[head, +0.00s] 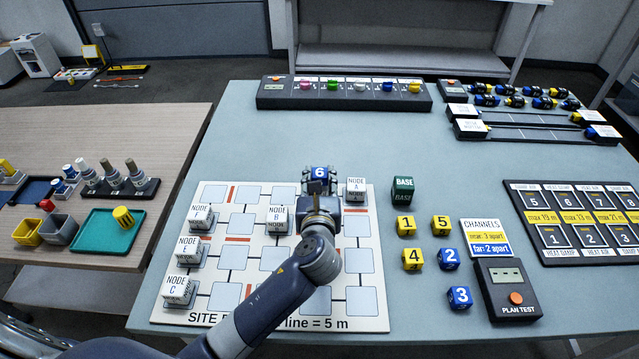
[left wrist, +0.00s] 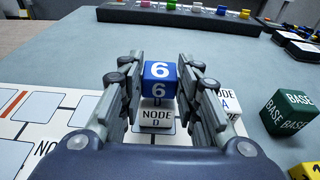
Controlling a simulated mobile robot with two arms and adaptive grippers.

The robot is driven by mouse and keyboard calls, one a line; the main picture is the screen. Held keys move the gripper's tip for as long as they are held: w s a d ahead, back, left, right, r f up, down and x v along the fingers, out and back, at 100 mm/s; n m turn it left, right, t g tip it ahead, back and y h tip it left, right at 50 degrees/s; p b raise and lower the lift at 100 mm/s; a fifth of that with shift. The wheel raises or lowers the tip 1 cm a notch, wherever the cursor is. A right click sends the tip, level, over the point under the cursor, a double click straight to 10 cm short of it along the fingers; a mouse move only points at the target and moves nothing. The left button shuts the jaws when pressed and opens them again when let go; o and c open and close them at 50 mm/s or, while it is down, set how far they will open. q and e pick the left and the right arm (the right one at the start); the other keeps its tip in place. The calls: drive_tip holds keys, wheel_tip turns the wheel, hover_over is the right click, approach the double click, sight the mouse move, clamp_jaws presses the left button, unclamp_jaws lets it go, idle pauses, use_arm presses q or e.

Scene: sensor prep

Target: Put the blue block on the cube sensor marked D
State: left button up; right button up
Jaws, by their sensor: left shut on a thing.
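The blue block marked 6 (head: 319,173) is between the fingers of my left gripper (head: 319,186), over the upper part of the site board. In the left wrist view, my left gripper (left wrist: 160,80) is shut on this blue block (left wrist: 160,72). The white cube sensor marked NODE D (left wrist: 157,117) shows right below the block in that view. I cannot tell whether the block touches it. In the head view my gripper hides node D. My right gripper is not in view.
On the site board (head: 270,328) stand node A (head: 356,190), node B (head: 278,219) and more white cubes at left. The green BASE cube (head: 403,189) and several yellow and blue number blocks (head: 441,225) stand right of it. The plan test box (head: 508,289) is farther right.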

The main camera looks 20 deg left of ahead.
use_arm(q)
drive_tip(key=shift+f, duration=0.55)
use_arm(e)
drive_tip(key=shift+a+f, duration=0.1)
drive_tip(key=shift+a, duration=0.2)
use_arm(q)
drive_tip(key=o, duration=0.9)
drive_tip(key=shift+f, duration=0.1)
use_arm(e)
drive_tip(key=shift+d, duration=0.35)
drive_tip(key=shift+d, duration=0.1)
